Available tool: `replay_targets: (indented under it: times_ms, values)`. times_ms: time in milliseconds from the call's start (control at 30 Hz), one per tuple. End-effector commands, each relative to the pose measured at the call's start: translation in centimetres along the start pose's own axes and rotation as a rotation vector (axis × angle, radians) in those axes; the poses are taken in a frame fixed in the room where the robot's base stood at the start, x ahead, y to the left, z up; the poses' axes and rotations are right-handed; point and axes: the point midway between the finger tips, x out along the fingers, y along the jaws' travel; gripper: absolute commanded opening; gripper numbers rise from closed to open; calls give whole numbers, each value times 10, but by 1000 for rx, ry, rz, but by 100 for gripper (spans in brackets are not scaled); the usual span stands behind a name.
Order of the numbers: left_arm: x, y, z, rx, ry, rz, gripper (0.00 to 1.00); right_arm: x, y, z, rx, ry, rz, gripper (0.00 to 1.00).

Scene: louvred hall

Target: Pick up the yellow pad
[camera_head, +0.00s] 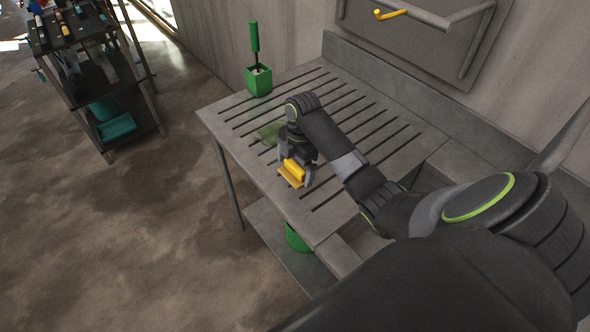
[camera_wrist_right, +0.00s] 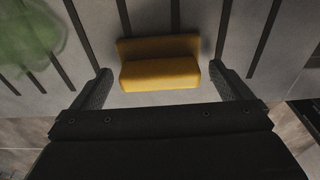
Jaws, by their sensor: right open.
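The yellow pad (camera_head: 292,172) lies on the slotted grey table (camera_head: 231,113) near its front edge. It has a flat base with a raised block on top. My right gripper (camera_head: 296,172) is open and right at the pad, with fingers on either side of it in the head view. In the right wrist view the pad (camera_wrist_right: 160,62) lies just beyond and between the open fingertips (camera_wrist_right: 161,88), with a gap on both sides. I cannot tell if a finger touches it. My left gripper is not in view.
A green cloth-like item (camera_head: 269,132) lies beside my right gripper. A green holder with a brush (camera_head: 258,80) stands at the table's far left corner. A green bucket (camera_head: 297,238) sits on the lower shelf. A yellow hook (camera_head: 391,14) sticks out above the table.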

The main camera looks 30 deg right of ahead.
Motion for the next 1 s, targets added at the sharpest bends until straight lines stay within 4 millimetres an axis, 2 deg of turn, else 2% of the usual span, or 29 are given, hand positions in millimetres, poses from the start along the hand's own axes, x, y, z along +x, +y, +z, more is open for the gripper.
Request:
replay_targets:
  times_ms: [200, 567, 833, 1000]
  values:
    - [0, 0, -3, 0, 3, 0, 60, 1, 0, 0, -1, -1, 1, 97]
    - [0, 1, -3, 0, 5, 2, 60, 1, 0, 0, 0, -1, 1, 50]
    - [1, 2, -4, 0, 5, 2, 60, -2, 0, 0, -1, -1, 2, 50]
    - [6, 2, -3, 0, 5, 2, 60, -23, 1, -2, -2, -4, 6, 50]
